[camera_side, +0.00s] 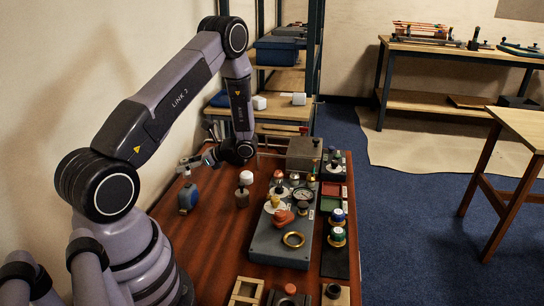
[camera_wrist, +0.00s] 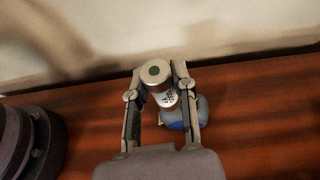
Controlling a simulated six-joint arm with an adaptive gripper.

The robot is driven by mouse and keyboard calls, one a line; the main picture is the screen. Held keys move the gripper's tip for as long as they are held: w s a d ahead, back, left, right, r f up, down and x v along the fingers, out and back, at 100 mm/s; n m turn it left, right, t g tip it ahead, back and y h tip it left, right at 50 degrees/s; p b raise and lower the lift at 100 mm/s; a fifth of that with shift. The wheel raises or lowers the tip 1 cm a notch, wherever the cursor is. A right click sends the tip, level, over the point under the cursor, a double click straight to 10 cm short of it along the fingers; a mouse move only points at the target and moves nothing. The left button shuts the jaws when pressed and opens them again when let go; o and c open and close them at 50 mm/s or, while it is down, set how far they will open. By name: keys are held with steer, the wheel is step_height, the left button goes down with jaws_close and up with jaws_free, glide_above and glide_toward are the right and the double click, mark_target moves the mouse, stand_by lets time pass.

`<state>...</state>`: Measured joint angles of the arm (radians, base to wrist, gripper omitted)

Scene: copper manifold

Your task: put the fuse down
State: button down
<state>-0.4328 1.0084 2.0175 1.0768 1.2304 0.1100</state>
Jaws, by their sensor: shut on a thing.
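The fuse (camera_wrist: 165,97) is a pale cylinder with a green dot on its end and dark print on its side. In the wrist view, my gripper (camera_wrist: 158,80) is shut on it, with one finger on each side. In the side view, my gripper (camera_side: 190,162) is small and points left, above the left part of the table (camera_side: 205,255). The fuse is too small to make out clearly there. It appears held above the table, not resting on it.
A blue rounded object (camera_side: 188,198) stands on the table below my gripper; it also shows just behind the fuse in the wrist view (camera_wrist: 190,112). A white-topped knob (camera_side: 245,178) stands right of it. A grey manifold panel (camera_side: 272,240) with several fittings fills the table's right. Front-left wood is bare.

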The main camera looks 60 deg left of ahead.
steer(key=w+a+f, duration=0.4)
steer(key=a+f, duration=0.1)
steer(key=w+a+f, duration=0.2)
steer(key=a, duration=0.1)
steer(key=shift+f, duration=0.4)
steer(key=shift+w+a+f, duration=0.1)
steer(key=shift+f, duration=0.8)
steer(key=shift+w+a+f, duration=0.1)
steer(key=shift+f, duration=0.8)
steer(key=shift+f, duration=0.15)
steer(key=c, duration=0.9)
jaws_free()
